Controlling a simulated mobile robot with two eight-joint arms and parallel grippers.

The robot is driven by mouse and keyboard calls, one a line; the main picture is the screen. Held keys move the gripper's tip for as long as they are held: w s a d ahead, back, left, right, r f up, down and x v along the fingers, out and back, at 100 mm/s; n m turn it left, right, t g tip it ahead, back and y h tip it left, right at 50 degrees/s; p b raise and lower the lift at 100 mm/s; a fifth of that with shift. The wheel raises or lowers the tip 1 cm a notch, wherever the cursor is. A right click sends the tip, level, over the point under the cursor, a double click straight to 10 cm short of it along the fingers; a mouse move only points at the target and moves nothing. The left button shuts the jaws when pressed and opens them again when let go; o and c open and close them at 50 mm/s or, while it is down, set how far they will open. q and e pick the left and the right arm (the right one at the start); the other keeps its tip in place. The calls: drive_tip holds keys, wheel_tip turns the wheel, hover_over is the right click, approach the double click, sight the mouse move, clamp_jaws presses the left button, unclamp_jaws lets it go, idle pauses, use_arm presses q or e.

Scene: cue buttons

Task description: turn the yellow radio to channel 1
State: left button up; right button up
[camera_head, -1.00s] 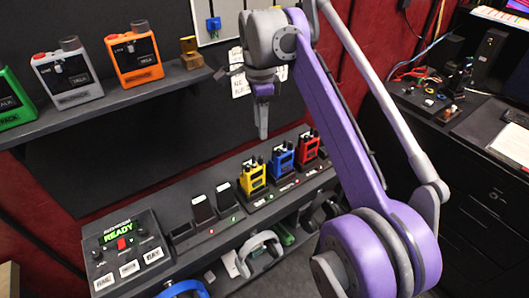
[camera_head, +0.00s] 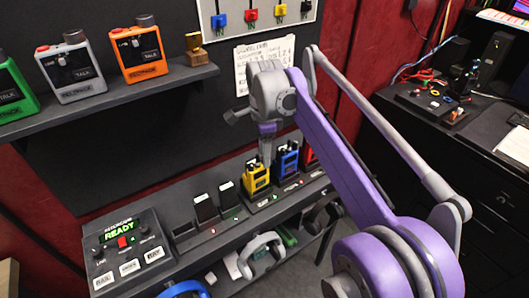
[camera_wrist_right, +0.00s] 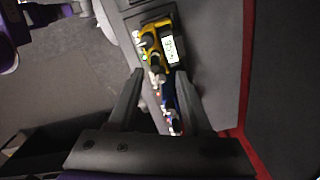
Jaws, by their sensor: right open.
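The yellow radio (camera_head: 256,179) stands upright on the lower shelf, left of the blue radio (camera_head: 286,160). My right gripper (camera_head: 266,154) points down at the top of the yellow radio, and its fingers partly cover the gap toward the blue one. In the right wrist view, the open, empty gripper (camera_wrist_right: 158,76) has the yellow radio (camera_wrist_right: 163,38) just beyond its fingertips. The radio's knobs and small lit display show there, but the channel is too small to read. I cannot tell whether a finger touches it. My left gripper is out of view.
A red radio (camera_head: 309,153) stands beyond the blue one, partly hidden by my arm. Empty dark cradles (camera_head: 206,208) lie left of the yellow radio. A console (camera_head: 124,250) reading READY is at lower left. An orange radio (camera_head: 141,52) sits on the upper shelf.

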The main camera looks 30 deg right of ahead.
clamp_jaws()
drive_tip(key=shift+n, duration=0.3)
drive_tip(key=n+p, duration=0.2)
drive_tip(key=n, duration=0.2)
drive_tip(key=shift+r, duration=0.1)
drive_tip(key=n+p, duration=0.1)
drive_tip(key=n, duration=0.2)
drive_tip(key=shift+n, duration=0.4)
drive_tip(key=shift+n+p, duration=0.35)
drive_tip(key=shift+n, duration=1.15)
